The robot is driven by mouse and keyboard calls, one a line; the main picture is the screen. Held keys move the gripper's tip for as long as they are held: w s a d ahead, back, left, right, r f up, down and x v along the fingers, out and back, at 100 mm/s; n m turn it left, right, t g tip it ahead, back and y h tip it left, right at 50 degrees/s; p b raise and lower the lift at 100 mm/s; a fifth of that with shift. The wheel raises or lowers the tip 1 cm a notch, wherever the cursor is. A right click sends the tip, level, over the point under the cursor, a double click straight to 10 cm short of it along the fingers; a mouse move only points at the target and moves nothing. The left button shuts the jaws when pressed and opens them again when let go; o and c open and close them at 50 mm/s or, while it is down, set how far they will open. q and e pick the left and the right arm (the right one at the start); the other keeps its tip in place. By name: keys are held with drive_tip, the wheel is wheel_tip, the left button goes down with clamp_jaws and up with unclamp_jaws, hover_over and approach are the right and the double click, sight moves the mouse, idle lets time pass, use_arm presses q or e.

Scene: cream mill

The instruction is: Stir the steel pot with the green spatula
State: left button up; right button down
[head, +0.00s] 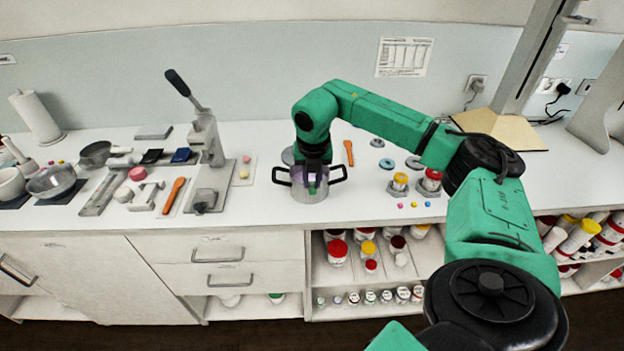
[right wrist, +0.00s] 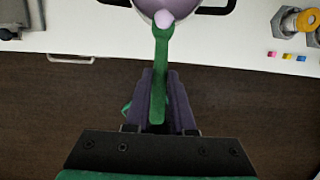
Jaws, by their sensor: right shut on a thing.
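The steel pot (head: 309,191) stands near the front edge of the white counter, with two black side handles and pale purple contents. It also shows at the top of the right wrist view (right wrist: 190,7), partly cut off. My right gripper (head: 314,168) is over the pot and points down at it. In the right wrist view its fingers are shut on the green spatula (right wrist: 159,85). The spatula's far end reaches over the pot's opening, with a pale pink part at its end. How deep it goes is hidden. My left gripper is not in view.
A grey lever press (head: 208,140) stands left of the pot. An orange spatula (head: 173,194) lies further left, and another orange tool (head: 349,152) lies behind the pot to the right. Jars with yellow (head: 400,179) and red (head: 433,176) lids stand at right.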

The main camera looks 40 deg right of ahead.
drive_tip(key=shift+f+b, duration=0.4)
drive_tip(key=shift+f, duration=0.15)
idle(0.4)
drive_tip(key=shift+s+a, duration=0.2)
drive_tip(key=shift+s, duration=0.05)
idle(1.0)
drive_tip(key=p+v, duration=0.1)
drive_tip(key=v, duration=0.1)
drive_tip(key=p+v, duration=0.2)
drive_tip(key=w+p+v, duration=0.1)
drive_tip(key=v, duration=0.1)
drive_tip(key=shift+w+d+r, duration=0.1)
drive_tip(key=shift+d+r, duration=0.1)
drive_tip(key=shift+d, duration=0.2)
idle(0.5)
